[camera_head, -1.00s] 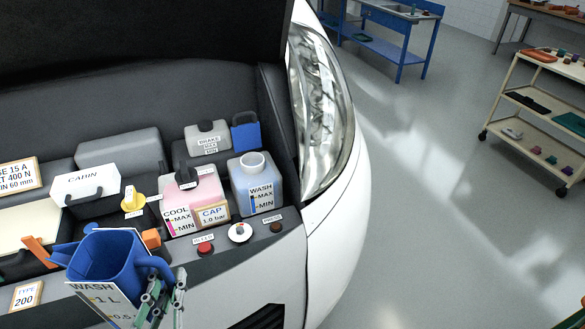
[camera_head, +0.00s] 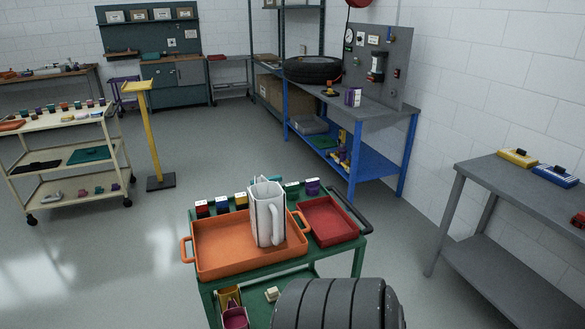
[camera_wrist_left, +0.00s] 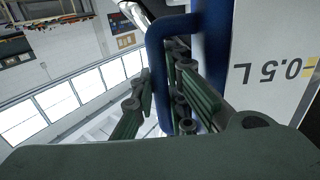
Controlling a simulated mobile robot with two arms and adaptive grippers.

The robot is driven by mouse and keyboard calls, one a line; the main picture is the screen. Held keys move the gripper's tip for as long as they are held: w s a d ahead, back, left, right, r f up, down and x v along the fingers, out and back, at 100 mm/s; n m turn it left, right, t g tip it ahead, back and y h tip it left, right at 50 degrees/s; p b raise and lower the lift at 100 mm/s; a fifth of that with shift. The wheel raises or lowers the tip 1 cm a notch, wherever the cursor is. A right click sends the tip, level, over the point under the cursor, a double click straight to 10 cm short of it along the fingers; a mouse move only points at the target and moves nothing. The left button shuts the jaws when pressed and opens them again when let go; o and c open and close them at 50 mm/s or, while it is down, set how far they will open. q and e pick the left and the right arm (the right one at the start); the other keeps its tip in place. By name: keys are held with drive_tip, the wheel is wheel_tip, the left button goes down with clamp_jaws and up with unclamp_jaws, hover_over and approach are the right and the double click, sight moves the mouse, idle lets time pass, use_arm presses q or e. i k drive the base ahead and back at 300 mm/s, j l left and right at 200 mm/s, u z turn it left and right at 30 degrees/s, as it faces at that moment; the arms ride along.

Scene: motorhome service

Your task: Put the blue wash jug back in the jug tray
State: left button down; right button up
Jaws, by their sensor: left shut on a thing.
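My left gripper (camera_wrist_left: 163,108) is shut on the blue handle of the blue wash jug (camera_wrist_left: 212,60) in the left wrist view. The jug's white label with "0.5 L" fills the right side there, upside down. Neither this gripper nor the blue jug shows in the head view. There, an orange tray (camera_head: 215,262) with two side handles lies on a green cart, and a pale grey jug (camera_head: 265,217) stands in its right part. The left part of the orange tray is bare. I cannot tell which tray is the jug tray. My right gripper is in neither view.
A red tray (camera_head: 328,220) lies right of the orange one on the green cart (camera_head: 262,262). Several small coloured items line the cart's back edge. A grey bench (camera_head: 500,195) stands right, a blue workbench (camera_head: 372,162) behind, a cream cart (camera_head: 80,170) left.

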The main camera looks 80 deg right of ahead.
sight(225, 247)
drive_tip(key=z, duration=2.15)
drive_tip(key=i+j+z, duration=0.1)
drive_tip(key=z, duration=0.3)
drive_tip(key=j+z, duration=0.1)
drive_tip(key=z, duration=0.3)
drive_tip(key=j+z, duration=0.1)
drive_tip(key=z, duration=0.3)
drive_tip(key=i+j, duration=0.1)
drive_tip(key=j, duration=0.6)
drive_tip(key=i+j+z, duration=0.1)
drive_tip(key=j, duration=0.25)
drive_tip(key=i, duration=0.05)
